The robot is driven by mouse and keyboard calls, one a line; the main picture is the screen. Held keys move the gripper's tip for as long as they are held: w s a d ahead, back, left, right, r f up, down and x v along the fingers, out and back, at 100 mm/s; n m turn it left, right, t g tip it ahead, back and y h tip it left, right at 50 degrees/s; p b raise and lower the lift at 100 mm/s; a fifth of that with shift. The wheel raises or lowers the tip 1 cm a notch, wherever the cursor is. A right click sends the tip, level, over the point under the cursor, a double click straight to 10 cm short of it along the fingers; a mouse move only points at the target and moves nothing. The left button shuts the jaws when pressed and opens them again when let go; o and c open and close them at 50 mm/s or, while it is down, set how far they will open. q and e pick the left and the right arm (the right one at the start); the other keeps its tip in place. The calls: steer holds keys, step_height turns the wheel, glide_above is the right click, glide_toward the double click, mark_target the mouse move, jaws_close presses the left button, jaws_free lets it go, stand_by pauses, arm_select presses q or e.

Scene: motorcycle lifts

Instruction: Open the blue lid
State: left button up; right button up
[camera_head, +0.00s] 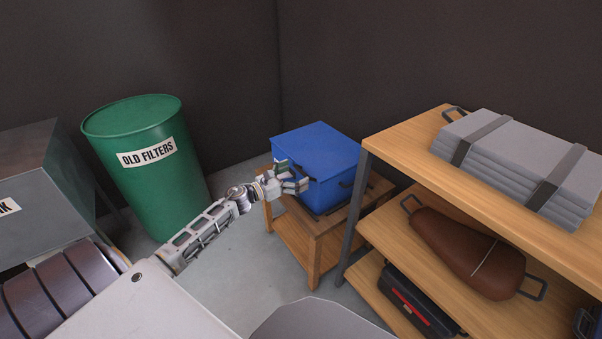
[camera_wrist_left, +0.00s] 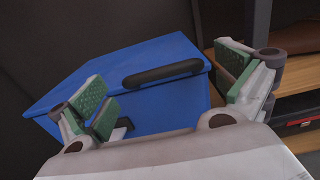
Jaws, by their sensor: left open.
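The blue lid (camera_head: 318,147) lies shut on a blue box (camera_head: 325,190) that stands on a small wooden table (camera_head: 318,228). My left gripper (camera_head: 292,178) is at the front left side of the box, its fingers open and empty. In the left wrist view, the lid (camera_wrist_left: 120,70) and a dark handle (camera_wrist_left: 162,74) on its front edge show between the spread green-padded fingers of my left gripper (camera_wrist_left: 165,95). A second, partly hidden dark part (camera_wrist_left: 121,130) is lower on the box front. My right gripper is not in view.
A wooden shelf (camera_head: 400,140) stands close on the right, holding strapped grey sheets (camera_head: 530,160), a brown bag (camera_head: 465,250) and a black-and-red case (camera_head: 415,300). A green barrel (camera_head: 165,190) stands left of the table. A grey cabinet (camera_head: 40,190) is at the far left.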

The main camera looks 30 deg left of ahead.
arm_select(q)
steer(key=shift+x, duration=1.2)
steer(key=c, duration=1.1)
